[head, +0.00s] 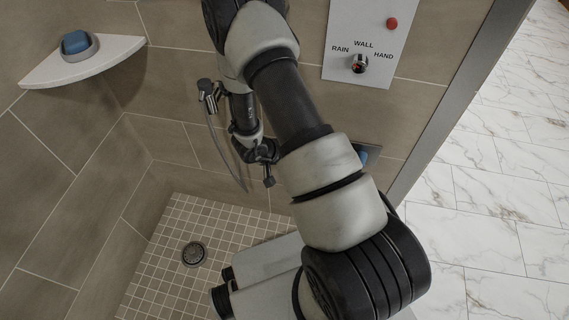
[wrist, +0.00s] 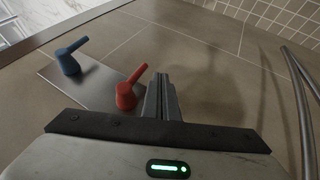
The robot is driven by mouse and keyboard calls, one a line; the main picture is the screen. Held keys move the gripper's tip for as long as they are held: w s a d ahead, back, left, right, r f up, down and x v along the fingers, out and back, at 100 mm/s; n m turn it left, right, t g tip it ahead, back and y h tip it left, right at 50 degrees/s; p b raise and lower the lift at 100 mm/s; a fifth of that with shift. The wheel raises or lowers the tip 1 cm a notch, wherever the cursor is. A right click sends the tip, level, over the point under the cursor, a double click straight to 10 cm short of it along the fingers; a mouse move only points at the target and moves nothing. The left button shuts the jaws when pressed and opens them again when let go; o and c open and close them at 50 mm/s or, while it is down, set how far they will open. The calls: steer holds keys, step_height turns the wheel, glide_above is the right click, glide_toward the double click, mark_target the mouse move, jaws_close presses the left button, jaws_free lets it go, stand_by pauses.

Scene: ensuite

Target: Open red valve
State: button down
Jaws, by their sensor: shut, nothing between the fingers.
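The red valve (wrist: 127,95) has a lever handle and stands on a metal plate (wrist: 85,82) on the tiled wall, in the wrist view. A matching blue valve (wrist: 68,60) stands on the same plate to its left. My gripper (wrist: 162,78) is shut and empty, just right of the red valve, with its fingers close beside the lever. I cannot tell whether they touch it. In the head view my gripper (head: 268,181) hangs near the wall; the blue valve (head: 364,153) shows partly behind my arm, and the red valve is hidden.
A panel (head: 343,20) with a selector knob (head: 359,63) and a red button (head: 392,23) is on the wall above. A hand shower (head: 207,93) with a hose hangs left of my arm. A corner shelf (head: 100,57) holds a blue item. The tiled floor (head: 165,255) has a drain.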

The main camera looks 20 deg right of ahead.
steer(key=shift+s+d, duration=0.25)
steer(key=shift+d, duration=0.25)
steer(key=shift+s+d, duration=0.2)
steer(key=shift+d, duration=0.25)
steer(key=shift+s, duration=0.1)
steer(key=shift+p, duration=0.3)
